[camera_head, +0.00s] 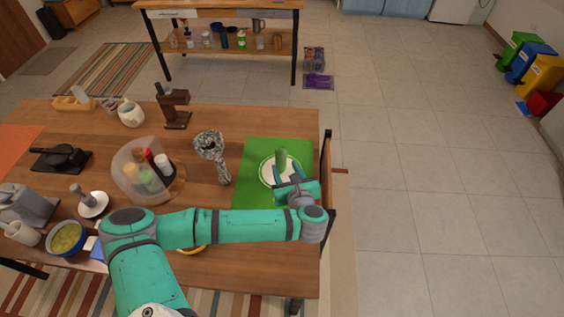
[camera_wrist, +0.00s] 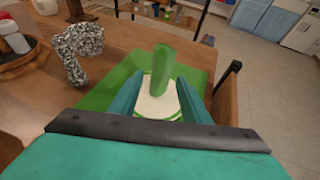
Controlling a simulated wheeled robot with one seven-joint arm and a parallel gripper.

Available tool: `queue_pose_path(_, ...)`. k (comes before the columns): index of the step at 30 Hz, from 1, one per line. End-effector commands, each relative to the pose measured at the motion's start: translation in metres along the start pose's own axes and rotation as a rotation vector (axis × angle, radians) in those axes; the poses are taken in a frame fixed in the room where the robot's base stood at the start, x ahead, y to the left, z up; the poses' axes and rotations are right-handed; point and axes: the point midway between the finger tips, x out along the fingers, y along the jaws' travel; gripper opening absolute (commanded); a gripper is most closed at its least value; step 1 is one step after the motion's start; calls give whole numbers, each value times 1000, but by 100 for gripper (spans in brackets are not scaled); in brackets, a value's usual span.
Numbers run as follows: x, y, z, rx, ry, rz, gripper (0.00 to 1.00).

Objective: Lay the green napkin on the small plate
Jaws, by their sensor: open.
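The green napkin (camera_head: 282,158) is a narrow green roll standing roughly upright at the small plate; it also shows in the wrist view (camera_wrist: 162,70). The small plate (camera_head: 265,172) is white with a green rim and lies on a green placemat (camera_head: 250,149); in the wrist view, part of the plate (camera_wrist: 158,105) shows below the napkin. My gripper (camera_head: 289,173) is open over the plate, its teal fingers on either side of the napkin's lower end in the wrist view (camera_wrist: 160,88). Whether the fingers touch the napkin, I cannot tell.
A grey mottled object (camera_head: 211,148) stands left of the placemat. Further left is a clear container (camera_head: 124,178) with bottles. A chair back (camera_head: 326,150) is close by the table's right edge. Bare wood (camera_head: 235,118) lies behind the placemat.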

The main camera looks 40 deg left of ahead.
Motion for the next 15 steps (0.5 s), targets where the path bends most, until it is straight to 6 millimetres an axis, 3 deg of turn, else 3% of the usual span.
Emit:
queue_pose_path(6, -30, 0, 0, -1, 0, 0, 43)
queue_pose_path(15, -40, 0, 0, 0, -1, 1, 43)
